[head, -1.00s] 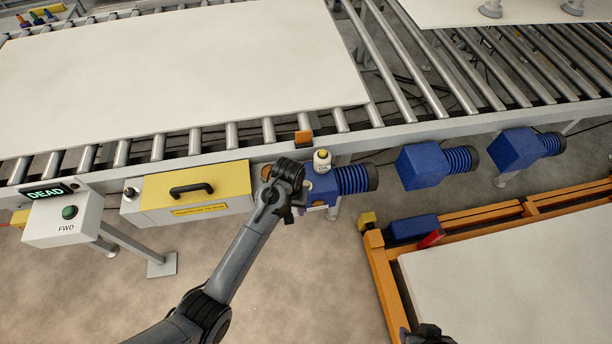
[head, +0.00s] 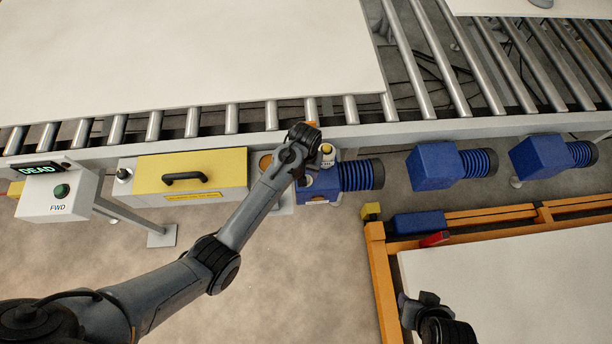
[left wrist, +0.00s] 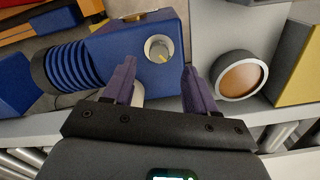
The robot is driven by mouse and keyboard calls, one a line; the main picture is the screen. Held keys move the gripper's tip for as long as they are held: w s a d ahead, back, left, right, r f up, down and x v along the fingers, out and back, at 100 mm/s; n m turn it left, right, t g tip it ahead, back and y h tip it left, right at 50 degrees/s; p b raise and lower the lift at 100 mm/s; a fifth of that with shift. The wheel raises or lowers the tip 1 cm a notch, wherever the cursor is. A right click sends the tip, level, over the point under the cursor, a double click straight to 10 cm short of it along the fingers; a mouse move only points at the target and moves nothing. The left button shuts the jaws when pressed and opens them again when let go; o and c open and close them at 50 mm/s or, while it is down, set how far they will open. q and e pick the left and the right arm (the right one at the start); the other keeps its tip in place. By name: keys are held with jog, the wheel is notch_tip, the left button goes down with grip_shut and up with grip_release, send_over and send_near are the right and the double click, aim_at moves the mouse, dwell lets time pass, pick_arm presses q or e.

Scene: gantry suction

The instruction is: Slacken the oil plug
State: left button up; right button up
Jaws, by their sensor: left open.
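The blue gearbox (head: 322,186) with a ribbed motor stands under the conveyor edge. In the left wrist view its blue face (left wrist: 105,55) carries a round silver knob with a yellow mark (left wrist: 159,48), which looks like the oil plug. My left gripper (left wrist: 159,76) is open, its two purple-grey fingers spread to either side below the knob, not closed on it. A white bottle (head: 327,152) with a yellowish top stands at the gearbox, partly behind my left wrist. A pale piece shows between the finger bases (left wrist: 138,94). My right gripper (head: 423,308) is at lower right, its jaws unclear.
A yellow-topped box with a black handle (head: 190,170) and a FWD button box (head: 60,194) stand left. A round brown window (left wrist: 239,77) sits beside the gearbox. More blue motors (head: 432,166) are right. An orange frame (head: 376,262) holds a pale board (head: 500,290).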

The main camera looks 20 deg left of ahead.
pick_arm(q)
jog(key=shift+w+f+b, duration=0.15)
jog(key=shift+f+b, duration=0.35)
jog(key=shift+f, duration=2.4)
jog(key=shift+c, duration=0.2)
jog(key=c, duration=1)
